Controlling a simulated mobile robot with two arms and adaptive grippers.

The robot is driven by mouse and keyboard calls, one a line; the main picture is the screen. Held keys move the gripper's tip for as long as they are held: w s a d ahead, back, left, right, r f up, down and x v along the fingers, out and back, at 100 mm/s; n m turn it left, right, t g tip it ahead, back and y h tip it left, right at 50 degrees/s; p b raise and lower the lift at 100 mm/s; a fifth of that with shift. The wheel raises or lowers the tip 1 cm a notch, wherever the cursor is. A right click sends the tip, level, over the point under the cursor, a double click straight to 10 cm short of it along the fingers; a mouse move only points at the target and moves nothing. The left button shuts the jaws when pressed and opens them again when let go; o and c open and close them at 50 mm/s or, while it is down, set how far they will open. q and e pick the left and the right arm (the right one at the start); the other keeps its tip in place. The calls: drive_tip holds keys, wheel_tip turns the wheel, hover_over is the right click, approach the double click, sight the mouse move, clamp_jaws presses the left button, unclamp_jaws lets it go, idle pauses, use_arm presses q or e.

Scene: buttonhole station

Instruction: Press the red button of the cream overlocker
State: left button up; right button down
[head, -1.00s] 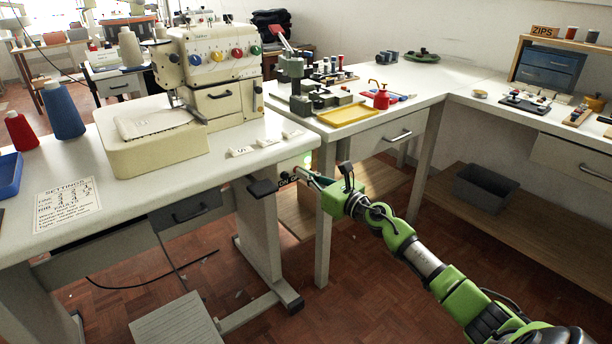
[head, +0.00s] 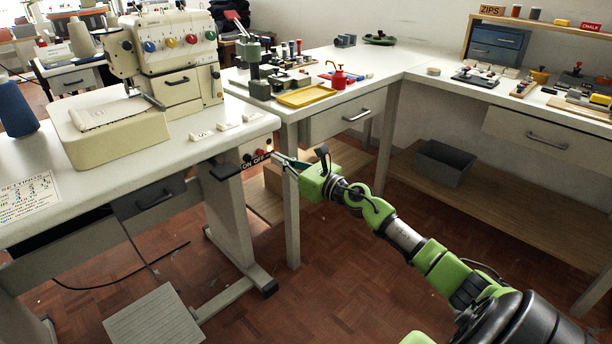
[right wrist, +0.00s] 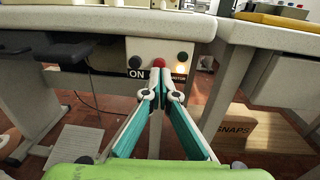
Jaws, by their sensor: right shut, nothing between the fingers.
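The cream overlocker (head: 176,55) stands on the white table at the left of the head view. Its switch box (head: 257,150) hangs under the table's right edge, with ON and OFF lettering. The red button (right wrist: 158,62) shows in the right wrist view at the box's middle, between two dark round parts. My right gripper (head: 275,156) is shut and empty, at the box in the head view. In the right wrist view its fingertips (right wrist: 157,85) meet just below the red button and cover part of the lettering. I cannot tell whether they touch it. My left gripper is not in view.
A small lamp (right wrist: 181,70) glows right of the red button. A black part (head: 227,171) juts out under the table left of the box. A table leg (head: 291,215) stands close to my right gripper. A SNAPS carton (right wrist: 243,127) sits on the low shelf.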

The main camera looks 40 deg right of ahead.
drive_tip(key=s+d, duration=0.1)
drive_tip(key=s, duration=0.6)
drive_tip(key=shift+s+d+f, duration=0.2)
drive_tip(key=shift+s+f, duration=0.05)
drive_tip(key=shift+s, duration=0.15)
idle(0.4)
